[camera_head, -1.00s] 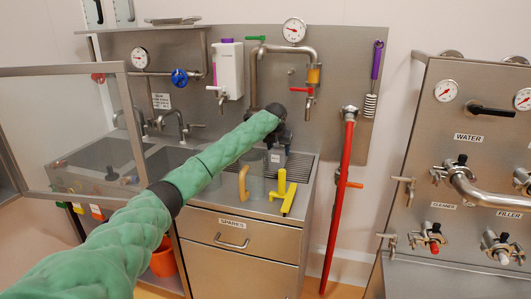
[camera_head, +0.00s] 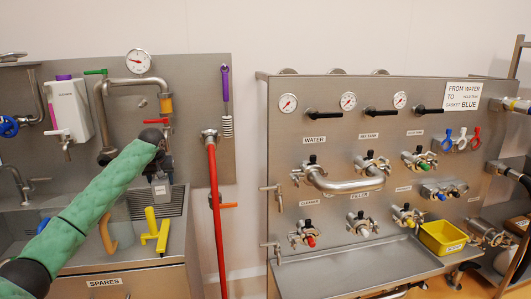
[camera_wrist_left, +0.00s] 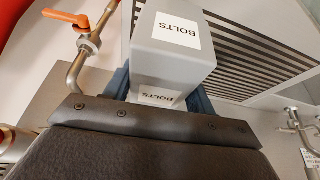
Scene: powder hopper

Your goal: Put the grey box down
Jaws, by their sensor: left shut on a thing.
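The grey box (camera_head: 160,189) shows in the head view below the end of my left arm, over the ribbed drain area (camera_head: 178,203) of the steel counter. In the left wrist view the grey box (camera_wrist_left: 178,58) is close up, with white "BOLTS" labels on two faces. My left gripper (camera_head: 160,172) is shut on it; its dark blue fingers show beside the box in the wrist view. The dark grating lies beyond the box there. I cannot tell whether the box touches the counter. My right gripper is not in view.
A yellow T-shaped tool (camera_head: 155,238) and a clear jug (camera_head: 120,222) with a tan handle stand just in front of the box. A tap (camera_head: 160,122) hangs above. A red hose (camera_head: 215,220) runs down right of the counter. The valve panel (camera_head: 340,130) stands further right.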

